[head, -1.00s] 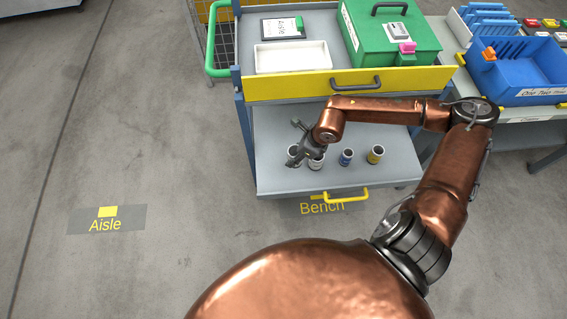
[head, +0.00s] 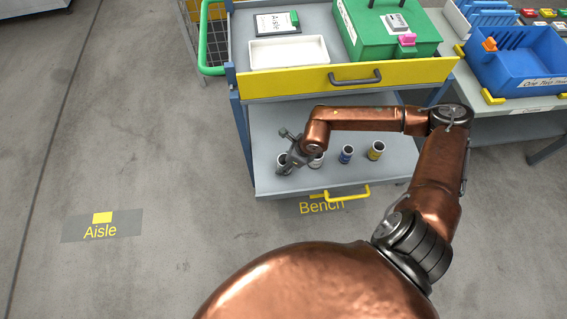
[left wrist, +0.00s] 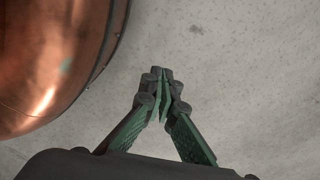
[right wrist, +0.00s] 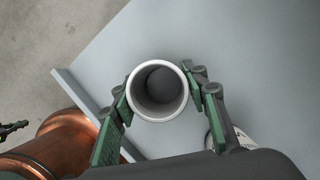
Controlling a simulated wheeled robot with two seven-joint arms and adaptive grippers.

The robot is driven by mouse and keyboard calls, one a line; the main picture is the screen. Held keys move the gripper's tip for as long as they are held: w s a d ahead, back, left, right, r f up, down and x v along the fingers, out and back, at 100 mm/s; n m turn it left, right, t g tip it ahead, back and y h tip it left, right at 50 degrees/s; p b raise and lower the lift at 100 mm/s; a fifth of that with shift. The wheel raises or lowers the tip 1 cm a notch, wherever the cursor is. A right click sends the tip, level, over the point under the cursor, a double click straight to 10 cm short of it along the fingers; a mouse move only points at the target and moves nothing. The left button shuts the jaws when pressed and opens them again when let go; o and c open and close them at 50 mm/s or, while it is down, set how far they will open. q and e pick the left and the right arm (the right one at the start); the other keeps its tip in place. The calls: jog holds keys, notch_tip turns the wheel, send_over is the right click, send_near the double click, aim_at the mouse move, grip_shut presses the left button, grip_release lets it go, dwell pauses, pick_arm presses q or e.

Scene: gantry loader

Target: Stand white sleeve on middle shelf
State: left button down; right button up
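My right gripper (right wrist: 159,88) is shut around a sleeve with a white rim (right wrist: 138,111), with a finger against each side. I look straight down into its dark bore, so it seems upright; its outer wall is mostly hidden. In the head view my right gripper (head: 287,160) is at the left end of a row of sleeves on the grey shelf (head: 263,128) under the yellow panel. I cannot tell whether the sleeve's base touches the shelf. My left gripper (left wrist: 162,85) is shut and empty over bare floor, outside the head view.
The yellow panel (head: 300,82) overhangs behind. A yellow handle (head: 345,193) is at the shelf's front. The floor to the left is clear.

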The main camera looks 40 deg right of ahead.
jog(key=o, duration=0.4)
jog(key=shift+r, duration=0.1)
jog(key=shift+r, duration=0.2)
pick_arm(q)
jog(key=s+f+p, duration=0.3)
jog(key=s+p, duration=0.1)
jog(key=s, duration=0.5)
jog(key=shift+s+a+m, duration=0.15)
jog(key=shift+a+m, duration=0.15)
jog(key=shift+a, duration=0.1)
pick_arm(e)
jog(key=v, duration=1.1)
jog(key=shift+r, duration=0.25)
jog(key=shift+s, duration=0.15)
